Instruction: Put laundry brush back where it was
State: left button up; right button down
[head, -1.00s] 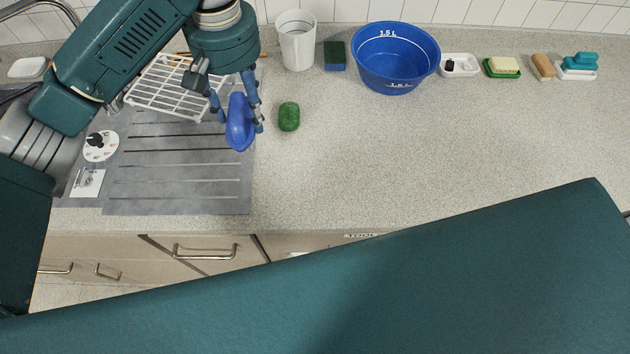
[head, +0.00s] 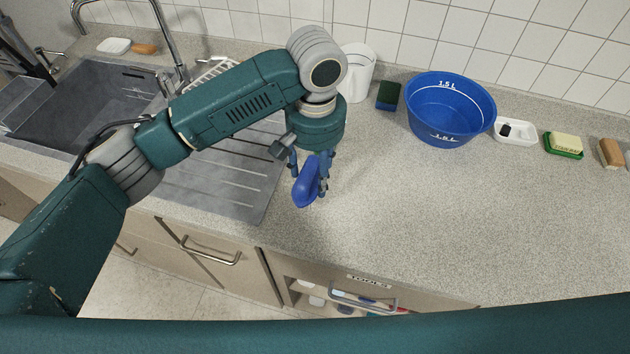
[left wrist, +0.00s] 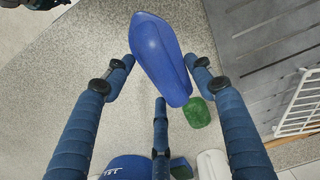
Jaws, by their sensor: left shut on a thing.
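The laundry brush, which I take to be the smooth blue object (head: 306,186), is held by my left gripper (head: 311,175) above the counter, just right of the drainboard. In the left wrist view the blue brush (left wrist: 160,55) lies between the fingers of my left gripper (left wrist: 158,85), and its underside is hidden. A drawer labelled TOOLS (head: 368,281) is below the counter edge, with several small items showing around its handle. My right gripper is not in view.
A white cup (head: 357,75), a sponge (head: 388,96), a blue basin (head: 450,112), a white dish (head: 515,131) and a soap on a green dish (head: 564,144) stand along the wall. The front counter is clear.

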aim_at(315, 180)
pick_arm(q)
jog(key=shift+a+f, duration=0.1)
jog(key=shift+f, duration=0.65)
notch_tip(315, 180, down, 4)
jog(key=shift+f+p, duration=0.1)
jog(key=shift+p, duration=0.35)
jog(key=o, duration=1)
jog(key=shift+f, duration=0.1)
jog(key=shift+r, duration=0.25)
notch_tip(315, 180, up, 11)
jog(key=b, duration=0.2)
jog(key=shift+w+r+b, duration=0.1)
jog(key=shift+r+b, duration=0.05)
jog(key=shift+b, duration=0.25)
jog(key=shift+r, duration=0.25)
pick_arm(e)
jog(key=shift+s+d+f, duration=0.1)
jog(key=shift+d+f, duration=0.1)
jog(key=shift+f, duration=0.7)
